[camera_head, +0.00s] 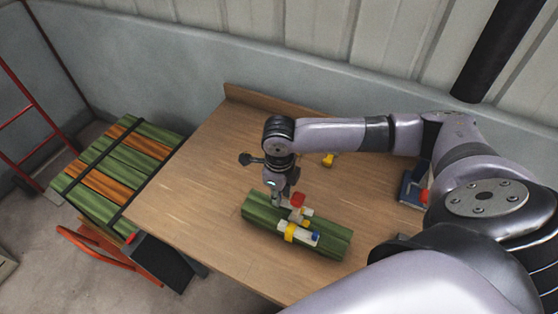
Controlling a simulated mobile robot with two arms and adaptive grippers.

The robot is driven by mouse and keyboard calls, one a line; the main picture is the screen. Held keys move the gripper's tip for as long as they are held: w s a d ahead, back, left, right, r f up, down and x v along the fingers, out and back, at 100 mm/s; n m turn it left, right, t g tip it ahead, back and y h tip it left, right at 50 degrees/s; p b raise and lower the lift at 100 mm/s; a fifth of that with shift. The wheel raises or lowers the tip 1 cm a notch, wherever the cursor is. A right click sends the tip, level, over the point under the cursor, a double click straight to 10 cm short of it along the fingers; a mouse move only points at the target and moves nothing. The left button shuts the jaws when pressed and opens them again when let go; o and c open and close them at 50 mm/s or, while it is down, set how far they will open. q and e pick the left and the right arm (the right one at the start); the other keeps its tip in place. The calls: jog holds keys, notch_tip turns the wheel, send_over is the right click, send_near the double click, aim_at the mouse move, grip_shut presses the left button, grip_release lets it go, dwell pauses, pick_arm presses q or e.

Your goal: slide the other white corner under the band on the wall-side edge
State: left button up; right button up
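A green bundle of boards or slats (258,208) lies on the wooden bench. On top of it sit small white pieces (301,235), with a yellow part (290,232) across one and a blue bit (315,238) at its end. A red piece (298,199) stands at the wall-side edge of the bundle. I cannot make out which white piece is a corner, nor a band at that edge. My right gripper (280,201) points down over the wall-side edge, just left of the red piece. Its fingers are too small to read. My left gripper is not in view.
The wooden bench top (195,178) is clear to the left. Left of the bench, strapped green and orange boards (115,160) rest on a red-framed cart (95,250).

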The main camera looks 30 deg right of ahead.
jog(key=o, duration=0.3)
notch_tip(320, 180, up, 12)
jog(key=shift+r, duration=0.1)
dwell(0.6)
